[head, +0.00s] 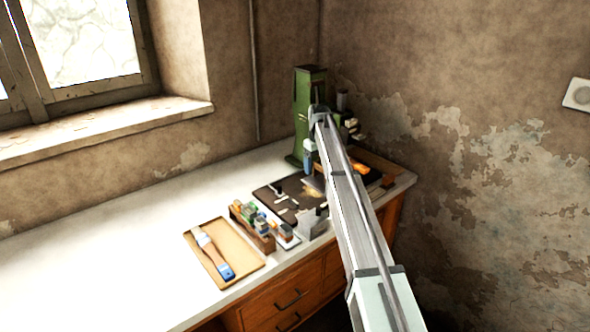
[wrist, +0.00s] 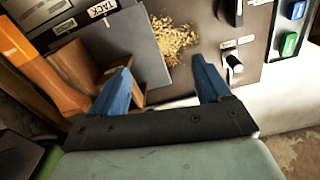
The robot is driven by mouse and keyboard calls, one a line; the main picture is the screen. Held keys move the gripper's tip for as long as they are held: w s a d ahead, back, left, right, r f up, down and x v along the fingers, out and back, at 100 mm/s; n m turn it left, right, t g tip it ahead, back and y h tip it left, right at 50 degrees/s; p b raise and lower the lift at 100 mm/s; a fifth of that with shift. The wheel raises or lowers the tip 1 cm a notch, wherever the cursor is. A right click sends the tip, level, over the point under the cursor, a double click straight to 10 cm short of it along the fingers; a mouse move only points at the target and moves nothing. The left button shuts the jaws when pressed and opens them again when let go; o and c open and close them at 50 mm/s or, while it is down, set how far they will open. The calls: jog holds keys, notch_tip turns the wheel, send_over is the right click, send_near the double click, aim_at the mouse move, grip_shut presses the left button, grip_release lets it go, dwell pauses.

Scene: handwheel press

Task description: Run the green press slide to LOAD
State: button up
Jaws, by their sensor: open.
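The green press (head: 311,95) stands at the back corner of the bench in the head view, upright, partly covered by my arm. I cannot make out its slide, its handwheel or a LOAD mark. My gripper (wrist: 160,63) is open and empty in the wrist view, its two blue fingers apart. Between and beyond the fingers are a dark grey plate and a pile of yellowish shavings (wrist: 172,40). The fingers touch nothing that I can see. A label reading TACK (wrist: 102,8) is at the top of the wrist view.
A black lever (wrist: 233,64) and blue and green buttons (wrist: 289,44) lie right of the fingers. A wooden block (wrist: 85,75) is at left. On the bench are a tray with a brush (head: 213,255), a wooden rack (head: 252,228) and a dark mat (head: 275,192). The bench's left part is clear.

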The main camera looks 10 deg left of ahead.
jog(key=s+d, duration=0.1)
jog(key=d, duration=0.2)
jog(key=s+d, duration=0.2)
jog(key=d, duration=0.1)
jog(key=s+d+r, duration=0.1)
jog(key=s+d, duration=0.1)
jog(key=d, duration=0.1)
jog(key=shift+s+d, duration=0.15)
jog(key=shift+s, duration=0.05)
jog(key=shift+s+f+n, duration=0.1)
jog(key=shift+s+n, duration=0.1)
jog(key=shift+n, duration=0.1)
jog(key=shift+w+n, duration=0.1)
jog(key=shift+n, duration=0.2)
jog(key=shift+f, duration=0.35)
notch_tip(320, 180, down, 9)
jog(key=shift+f, duration=0.1)
jog(key=shift+c, duration=0.2)
